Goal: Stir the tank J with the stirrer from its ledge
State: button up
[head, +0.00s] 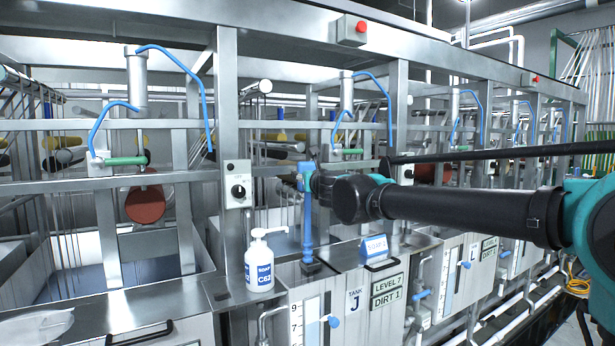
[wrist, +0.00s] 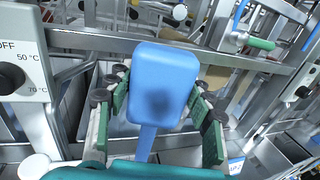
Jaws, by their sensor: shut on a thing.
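My gripper (head: 304,180) is shut on the stirrer's upper part. In the wrist view the broad blue head of the stirrer (wrist: 160,85) sits between the green-padded fingers of my gripper (wrist: 160,112), and its shaft runs down below.
A blue-and-white soap box (head: 375,249) stands to the right. A temperature dial box (head: 237,185) is on the post at left. Steel rails and posts run behind the stirrer.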

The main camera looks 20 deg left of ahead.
aim_at(311, 250)
jog(key=shift+d+r+n+y, duration=0.15)
jog(key=shift+n+y, duration=0.15)
jog(key=shift+w+g+y, duration=0.25)
jog(key=shift+g+y, duration=0.15)
jog(key=shift+g, duration=0.1)
jog(key=shift+w+d+n+g+y, duration=0.1)
jog(key=shift+w+n+g+y, duration=0.1)
jog(key=shift+n+g+y, duration=0.4)
jog(key=shift+d+n+g+y, duration=0.15)
jog(key=shift+n+g+y, duration=0.45)
jog(key=shift+n, duration=0.1)
jog(key=shift+f, duration=12.35)
jog(key=shift+s+d, duration=0.1)
jog(key=shift+s, duration=0.05)
